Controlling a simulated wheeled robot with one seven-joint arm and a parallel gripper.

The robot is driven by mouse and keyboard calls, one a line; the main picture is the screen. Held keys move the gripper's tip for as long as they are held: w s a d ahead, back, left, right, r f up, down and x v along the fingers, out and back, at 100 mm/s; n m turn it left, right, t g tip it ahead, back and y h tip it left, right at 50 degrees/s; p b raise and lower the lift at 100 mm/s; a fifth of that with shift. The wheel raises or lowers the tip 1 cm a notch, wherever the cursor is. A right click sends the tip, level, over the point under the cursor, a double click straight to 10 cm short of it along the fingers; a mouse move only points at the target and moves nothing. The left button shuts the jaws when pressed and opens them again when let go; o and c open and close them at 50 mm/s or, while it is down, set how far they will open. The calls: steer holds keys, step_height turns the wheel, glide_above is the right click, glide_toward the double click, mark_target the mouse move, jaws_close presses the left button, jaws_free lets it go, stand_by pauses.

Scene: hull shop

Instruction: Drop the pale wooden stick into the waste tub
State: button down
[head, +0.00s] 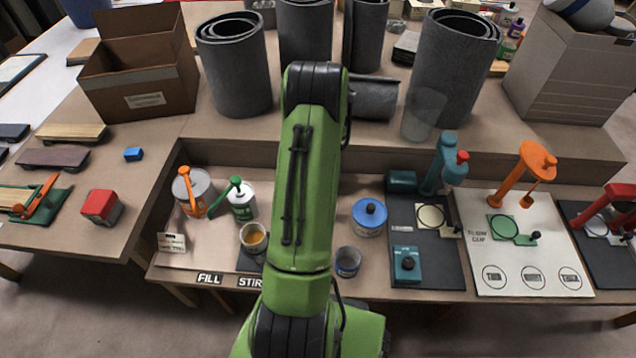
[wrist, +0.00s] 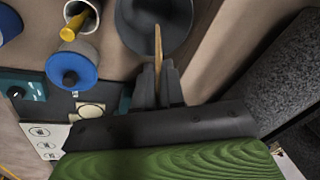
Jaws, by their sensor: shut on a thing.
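The pale wooden stick (wrist: 158,46) shows in the wrist view, thin and seen nearly edge-on. My gripper (wrist: 157,84) is shut on one end of it, and the other end points away from the fingers. The waste tub appears to be the dark grey round tub (wrist: 130,35) at the top of the wrist view. The stick's free end overlaps the tub's opening; I cannot tell whether it is above the rim or below it. In the head view my green arm hides the gripper, the stick and this tub.
A blue-lidded tin (head: 369,216) and a small dark pot (head: 347,262) stand right of my arm. A cup with amber contents (head: 253,238) stands to its left. In the wrist view a white cup holding a yellow thing (wrist: 76,26) is beside the tub. Grey rolls (head: 235,65) stand behind.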

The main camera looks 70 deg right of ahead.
steer(key=a+b+x, duration=0.1)
steer(key=b+x, duration=0.3)
steer(key=x, duration=0.2)
steer(key=shift+f, duration=0.45)
steer(key=c, duration=1.1)
jaws_free()
steer(key=shift+s+a+r, duration=0.1)
steer(key=shift+c, duration=0.2)
steer(key=p+v, duration=0.4)
steer(key=v, duration=1.1)
steer(key=shift+r, duration=0.35)
steer(key=shift+a, duration=0.2)
